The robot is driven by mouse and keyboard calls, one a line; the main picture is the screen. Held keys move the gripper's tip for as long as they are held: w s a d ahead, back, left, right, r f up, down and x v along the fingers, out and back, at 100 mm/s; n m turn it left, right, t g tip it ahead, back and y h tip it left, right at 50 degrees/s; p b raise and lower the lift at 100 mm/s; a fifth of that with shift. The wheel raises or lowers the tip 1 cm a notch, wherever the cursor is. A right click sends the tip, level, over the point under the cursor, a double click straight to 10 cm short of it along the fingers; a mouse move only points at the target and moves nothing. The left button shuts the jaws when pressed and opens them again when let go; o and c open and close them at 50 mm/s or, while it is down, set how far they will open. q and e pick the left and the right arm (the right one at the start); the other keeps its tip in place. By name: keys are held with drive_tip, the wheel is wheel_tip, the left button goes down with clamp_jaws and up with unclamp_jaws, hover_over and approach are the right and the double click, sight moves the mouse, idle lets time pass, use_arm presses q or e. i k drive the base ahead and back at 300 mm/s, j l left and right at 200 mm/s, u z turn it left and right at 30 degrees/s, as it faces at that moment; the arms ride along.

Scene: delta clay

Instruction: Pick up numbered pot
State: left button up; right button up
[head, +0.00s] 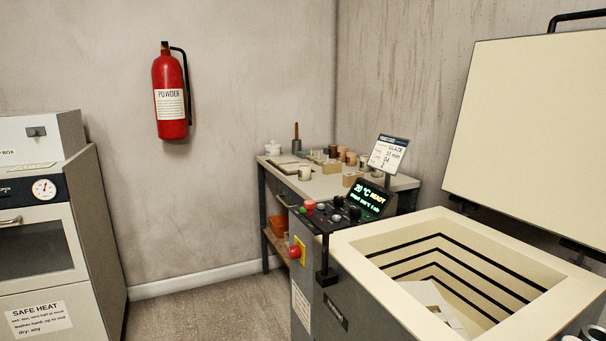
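Several small pots and cups stand on the grey work table (395,184) against the back corner. A pale cup (305,173) stands near the table's front edge. A group of brown and tan pots (341,153) stands towards the back, partly overlapping. No number can be made out on any pot at this distance. Neither of my grippers is in view.
An open kiln (455,219) with its raised lid (530,130) stands at the right, in front of the table. Its control panel (370,198) partly hides the table. A drying cabinet (45,240) stands at the left. The floor (200,305) between them is clear.

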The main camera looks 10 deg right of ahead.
sight(304, 169)
drive_tip(key=i+j+z, duration=0.1)
drive_tip(key=i+j, duration=0.2)
drive_tip(key=i+j+z, duration=0.15)
drive_tip(key=j, duration=0.3)
drive_tip(key=i+j+z, duration=0.1)
drive_tip(key=i+j, duration=0.3)
